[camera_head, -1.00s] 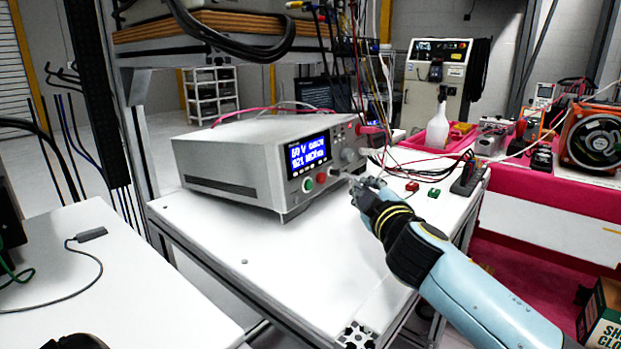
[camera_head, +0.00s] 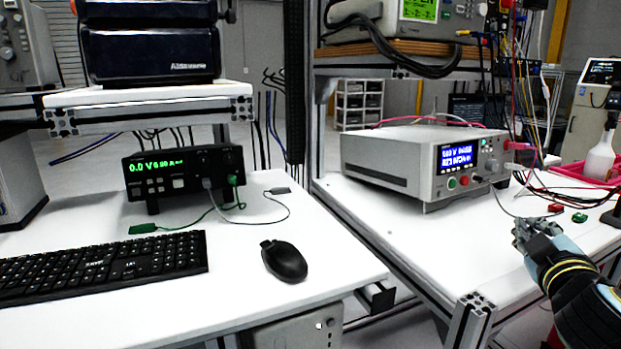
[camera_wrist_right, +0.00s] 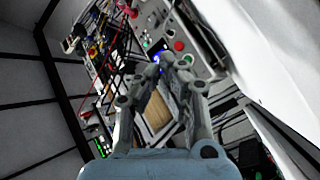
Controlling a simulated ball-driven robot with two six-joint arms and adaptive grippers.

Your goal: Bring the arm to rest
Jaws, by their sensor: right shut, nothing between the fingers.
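My right gripper (camera_head: 533,231) is at the right of the head view, above the white bench top, in front of and to the right of the grey power supply (camera_head: 408,165). It is shut and empty, clear of the supply. In the right wrist view my gripper (camera_wrist_right: 155,68) shows its fingertips together, with the supply's front panel (camera_wrist_right: 180,35) and its buttons beyond them. The supply's display (camera_head: 459,157) is lit blue. My left gripper is not in view.
A second white bench (camera_head: 330,285) at left holds a keyboard (camera_head: 100,262), a black mouse (camera_head: 285,261) and a small black supply (camera_head: 183,176) with green digits. Red (camera_head: 555,208) and green (camera_head: 579,218) small parts lie near my right gripper. Cables hang behind it.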

